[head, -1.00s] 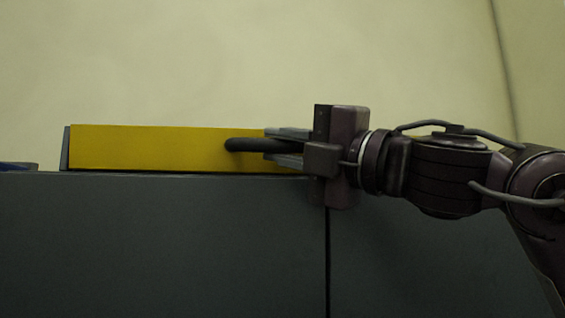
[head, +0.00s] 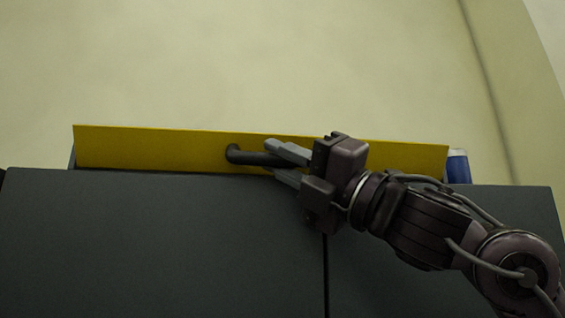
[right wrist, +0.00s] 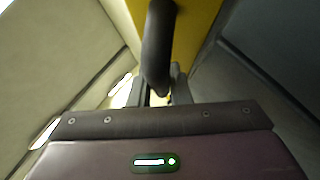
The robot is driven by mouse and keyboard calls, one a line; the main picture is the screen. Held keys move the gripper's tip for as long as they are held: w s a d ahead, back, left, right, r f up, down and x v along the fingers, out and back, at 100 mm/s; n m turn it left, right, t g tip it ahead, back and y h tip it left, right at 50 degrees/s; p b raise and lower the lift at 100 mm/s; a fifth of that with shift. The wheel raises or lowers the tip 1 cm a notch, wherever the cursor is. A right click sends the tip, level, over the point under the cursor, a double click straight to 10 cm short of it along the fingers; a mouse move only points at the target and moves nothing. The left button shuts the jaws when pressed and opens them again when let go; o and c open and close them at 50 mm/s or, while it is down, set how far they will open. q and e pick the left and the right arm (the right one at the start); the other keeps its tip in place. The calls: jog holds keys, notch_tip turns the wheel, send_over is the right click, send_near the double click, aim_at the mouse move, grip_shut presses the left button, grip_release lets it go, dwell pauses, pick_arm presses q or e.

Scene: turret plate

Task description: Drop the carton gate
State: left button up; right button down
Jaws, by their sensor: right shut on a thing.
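The carton gate is a long yellow panel (head: 180,147) standing along the top edge of a dark grey cabinet in the head view. A black bar handle (head: 248,157) sticks out from its face near the middle. My right gripper (head: 284,163) is shut on this handle, coming in from the right at a slant. In the right wrist view the black handle (right wrist: 158,45) runs up from between the fingers to the yellow panel (right wrist: 198,22). My left gripper is not in view.
The dark grey cabinet front (head: 160,245) fills the lower part of the head view, with a vertical seam right of the middle. A blue and white object (head: 458,167) stands beyond the panel's right end. The pale wall above is bare.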

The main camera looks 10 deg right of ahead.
jog(key=c, duration=1.3)
grip_release()
jog(key=shift+c, duration=0.2)
